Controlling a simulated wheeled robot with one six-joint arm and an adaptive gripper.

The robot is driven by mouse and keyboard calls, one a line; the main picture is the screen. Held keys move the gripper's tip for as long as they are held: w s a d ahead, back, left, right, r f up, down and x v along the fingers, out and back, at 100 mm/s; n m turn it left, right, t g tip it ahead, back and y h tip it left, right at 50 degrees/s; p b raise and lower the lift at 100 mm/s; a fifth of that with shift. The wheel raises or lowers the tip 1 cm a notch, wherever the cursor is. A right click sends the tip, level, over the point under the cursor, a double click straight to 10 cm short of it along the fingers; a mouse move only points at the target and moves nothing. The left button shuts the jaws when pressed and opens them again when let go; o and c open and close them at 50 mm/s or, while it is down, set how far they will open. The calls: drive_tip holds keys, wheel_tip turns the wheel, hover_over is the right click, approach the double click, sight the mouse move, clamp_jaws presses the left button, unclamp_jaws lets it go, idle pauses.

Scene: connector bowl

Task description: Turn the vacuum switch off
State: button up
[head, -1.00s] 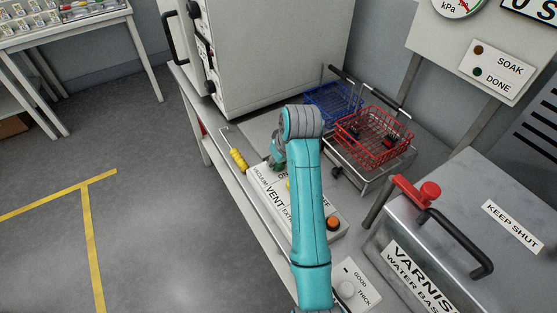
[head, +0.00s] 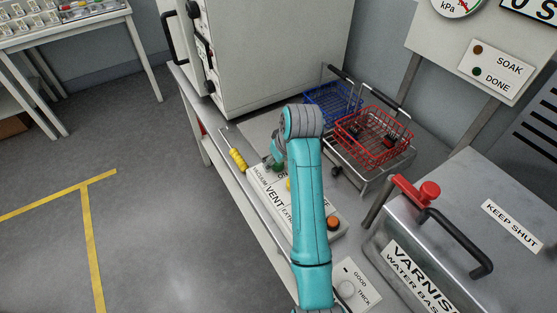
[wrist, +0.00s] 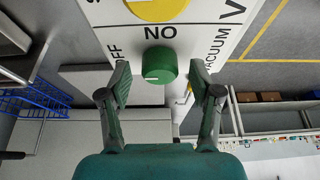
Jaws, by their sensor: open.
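My gripper (wrist: 160,82) is open, with one finger on each side of the knob and a visible gap to each. I cannot tell whether the fingertips reach the knob's depth.
A yellow round part (wrist: 157,8) sits beside the knob. An orange button (head: 333,223) is at the panel's near end. Red (head: 372,150) and blue (head: 333,103) wire baskets stand to the right. A varnish tank (head: 440,235) with a red-handled clamp is at lower right.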

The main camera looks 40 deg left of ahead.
drive_tip(key=v, duration=0.7)
drive_tip(key=shift+r, duration=0.2)
drive_tip(key=shift+d, duration=0.1)
